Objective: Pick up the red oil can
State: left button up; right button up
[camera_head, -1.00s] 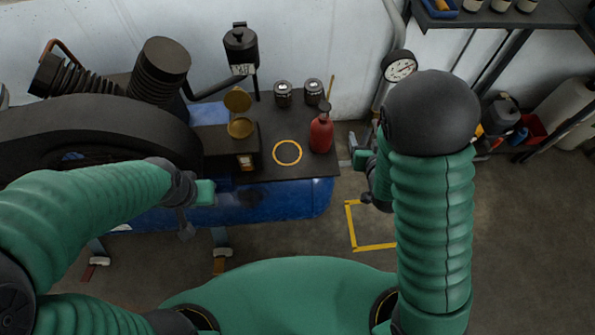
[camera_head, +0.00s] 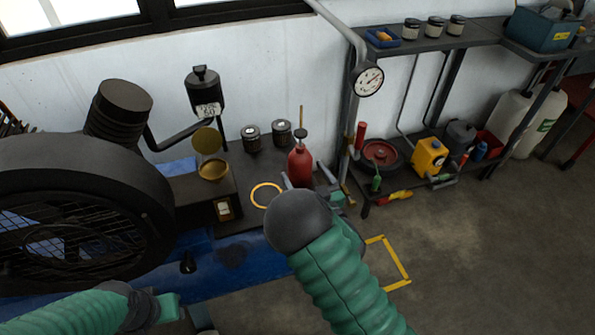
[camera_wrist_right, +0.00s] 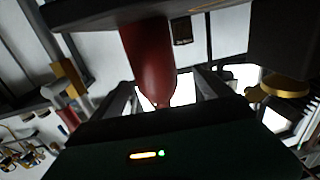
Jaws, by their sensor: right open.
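The red oil can (camera_head: 300,168) stands upright on the dark bench top, with a dark cap and a thin yellowish spout. In the right wrist view the can (camera_wrist_right: 150,60) appears upside down, between the two fingers. My right gripper (camera_head: 306,178) is open, with its fingers on either side of the can's lower body; I cannot tell whether they touch it. My right forearm hides part of the gripper and the bench's front edge. My left gripper (camera_head: 167,306) is low at the left, away from the can; its fingers are not clear.
A yellow ring (camera_head: 266,195) marks the bench left of the can. Two dark jars (camera_head: 251,138) stand behind. A pressure gauge (camera_head: 368,79) on a pipe and shelving stand right.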

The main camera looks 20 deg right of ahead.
jog(key=w+b, duration=0.1)
jog(key=w, duration=0.3)
jog(key=shift+w+d+f, duration=0.1)
jog(key=shift+w+d, duration=0.05)
jog(key=shift+w, duration=0.5)
jog(key=shift+a+r, duration=0.2)
jog(key=shift+a, duration=0.05)
jog(key=shift+c, duration=0.6)
jog(key=shift+d, duration=0.1)
grip_shut()
